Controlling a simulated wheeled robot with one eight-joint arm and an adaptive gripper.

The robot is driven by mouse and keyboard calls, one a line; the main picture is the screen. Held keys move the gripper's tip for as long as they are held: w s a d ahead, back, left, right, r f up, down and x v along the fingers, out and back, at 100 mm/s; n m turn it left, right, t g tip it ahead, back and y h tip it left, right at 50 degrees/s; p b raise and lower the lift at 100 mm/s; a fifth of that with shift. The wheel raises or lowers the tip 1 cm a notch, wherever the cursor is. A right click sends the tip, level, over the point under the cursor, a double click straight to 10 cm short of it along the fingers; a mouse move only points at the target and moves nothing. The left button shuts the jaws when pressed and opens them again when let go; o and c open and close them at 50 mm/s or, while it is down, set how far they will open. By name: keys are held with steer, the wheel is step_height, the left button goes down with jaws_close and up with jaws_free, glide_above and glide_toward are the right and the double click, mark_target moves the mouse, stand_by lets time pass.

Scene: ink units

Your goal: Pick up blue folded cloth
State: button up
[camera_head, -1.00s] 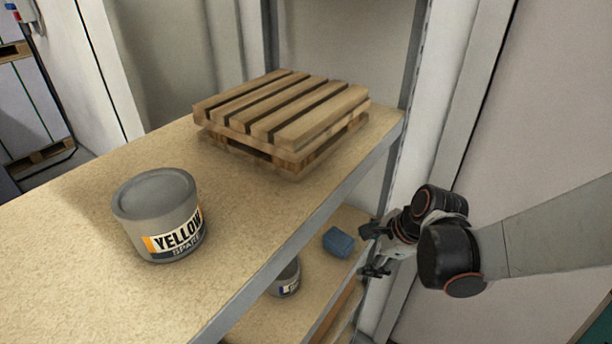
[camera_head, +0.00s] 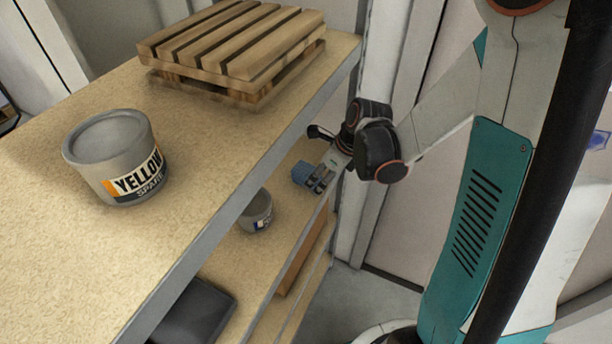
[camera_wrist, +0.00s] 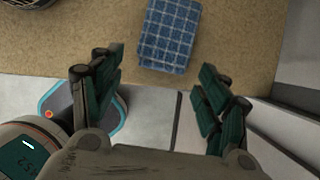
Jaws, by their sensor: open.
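The blue folded cloth (camera_wrist: 170,35) has a light checked pattern in the wrist view. It lies near the edge of a tan shelf, between the lines of my two fingers and ahead of their tips. In the head view the cloth (camera_head: 301,172) shows on the lower shelf, partly hidden by my gripper (camera_head: 318,178). In the wrist view my gripper (camera_wrist: 158,85) is open, with its green-padded fingers wide apart and nothing between them. The fingertips appear just short of the cloth; I cannot tell their height above it.
The upper shelf (camera_head: 60,240) overhangs the lower one and carries a grey bucket labelled yellow (camera_head: 117,160) and a small wooden pallet (camera_head: 235,45). Another bucket (camera_head: 256,212) stands on the lower shelf, near the cloth. A shelf post (camera_head: 375,60) rises behind my gripper.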

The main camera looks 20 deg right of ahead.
mark_target(307, 169)
steer(key=w+a, duration=0.1)
steer(key=w+a+b, duration=0.1)
steer(key=w+a, duration=0.1)
steer(key=w, duration=0.1)
steer(key=shift+a+f+b, duration=0.15)
steer(key=shift+f+b, duration=0.15)
steer(key=shift+f, duration=0.35)
steer(key=shift+r, duration=0.1)
steer(key=c, duration=1.1)
